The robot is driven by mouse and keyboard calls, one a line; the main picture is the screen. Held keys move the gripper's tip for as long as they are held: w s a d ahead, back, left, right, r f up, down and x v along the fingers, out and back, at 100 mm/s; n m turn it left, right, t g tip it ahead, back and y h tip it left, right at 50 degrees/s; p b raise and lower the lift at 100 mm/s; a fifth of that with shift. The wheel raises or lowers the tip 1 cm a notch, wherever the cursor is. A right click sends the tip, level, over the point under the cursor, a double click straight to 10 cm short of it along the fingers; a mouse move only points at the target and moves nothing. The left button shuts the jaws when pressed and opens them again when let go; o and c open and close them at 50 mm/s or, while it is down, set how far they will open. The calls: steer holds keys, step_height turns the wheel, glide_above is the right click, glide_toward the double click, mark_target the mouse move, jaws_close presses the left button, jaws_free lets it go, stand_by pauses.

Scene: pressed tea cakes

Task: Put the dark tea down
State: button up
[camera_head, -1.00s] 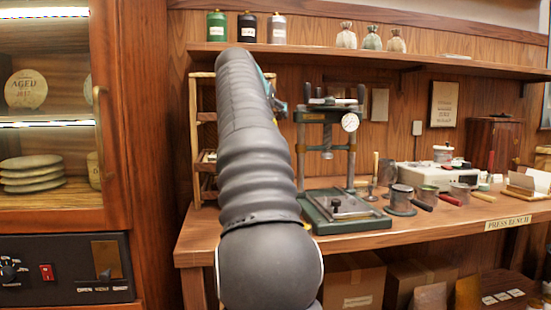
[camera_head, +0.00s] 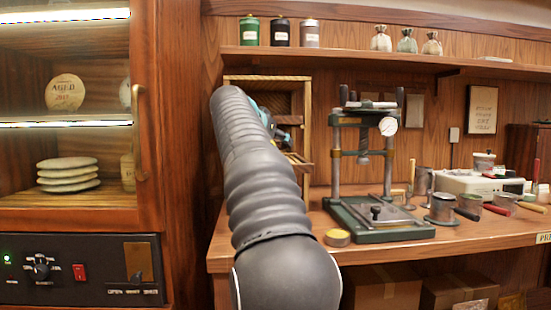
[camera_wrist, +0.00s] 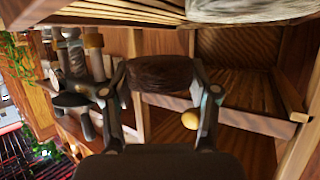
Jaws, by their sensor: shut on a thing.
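My gripper (camera_wrist: 162,68) is shut on the dark tea (camera_wrist: 160,77), a dark brown, rough-textured cake held between its two fingers in the wrist view. Wooden rack shelves with slats (camera_wrist: 245,95) show behind and to the right of it, and the cake looks apart from them, though the depth is hard to judge. In the head view, my arm hides most of my gripper and the dark tea. The wooden rack (camera_head: 308,110) stands just behind the arm there. A pale, wrapped-looking thing (camera_wrist: 255,8) fills the upper edge of the wrist view.
A press (camera_head: 380,222) stands on the bench right of the rack. Cups and tools crowd the right. A shelf (camera_head: 350,58) with canisters runs above. A glass-fronted cabinet (camera_head: 150,150) stands left.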

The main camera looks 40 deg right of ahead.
steer(key=shift+f+b, duration=0.6)
steer(key=shift+f, duration=1.35)
steer(key=shift+f, duration=0.1)
steer(key=shift+f, duration=0.15)
steer(key=o, duration=0.9)
steer(key=shift+o, duration=0.2)
steer(key=shift+a+r, duration=0.15)
steer(key=shift+r, duration=0.2)
steer(key=v, duration=1.1)
steer(key=shift+s+a+r+b, duration=0.2)
steer(key=shift+a+b, duration=0.05)
steer(key=shift+b, duration=0.05)
